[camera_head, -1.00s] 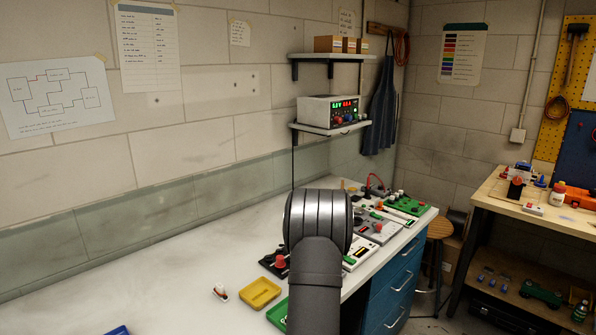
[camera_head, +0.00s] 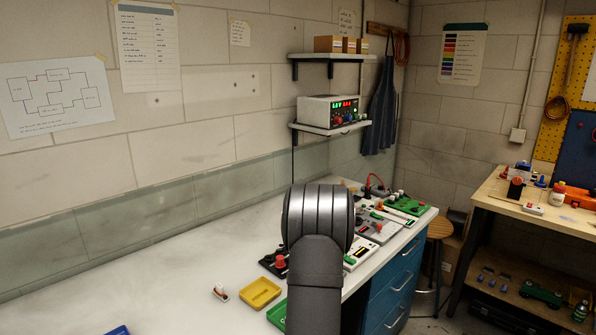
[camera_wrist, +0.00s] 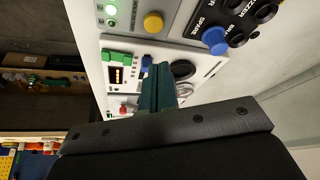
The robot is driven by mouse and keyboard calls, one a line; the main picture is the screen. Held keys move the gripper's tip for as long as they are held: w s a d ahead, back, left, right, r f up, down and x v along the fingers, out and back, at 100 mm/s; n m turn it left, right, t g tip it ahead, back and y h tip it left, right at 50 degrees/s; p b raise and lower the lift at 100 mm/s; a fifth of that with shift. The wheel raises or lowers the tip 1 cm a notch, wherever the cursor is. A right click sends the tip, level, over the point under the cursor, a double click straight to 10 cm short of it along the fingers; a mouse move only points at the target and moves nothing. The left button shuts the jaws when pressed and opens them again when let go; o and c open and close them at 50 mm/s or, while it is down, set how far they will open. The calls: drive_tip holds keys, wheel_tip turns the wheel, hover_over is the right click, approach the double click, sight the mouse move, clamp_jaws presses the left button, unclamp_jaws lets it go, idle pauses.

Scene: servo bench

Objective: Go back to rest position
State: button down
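A yellow tray (camera_head: 260,293) and a small white and red part (camera_head: 220,292) lie left of my arm. Modules, including a green board (camera_head: 405,205), crowd the bench's right end. A power supply (camera_head: 332,110) sits on a wall shelf. The bench's left side is mostly clear.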

drive_tip(key=shift+f, duration=3.2)
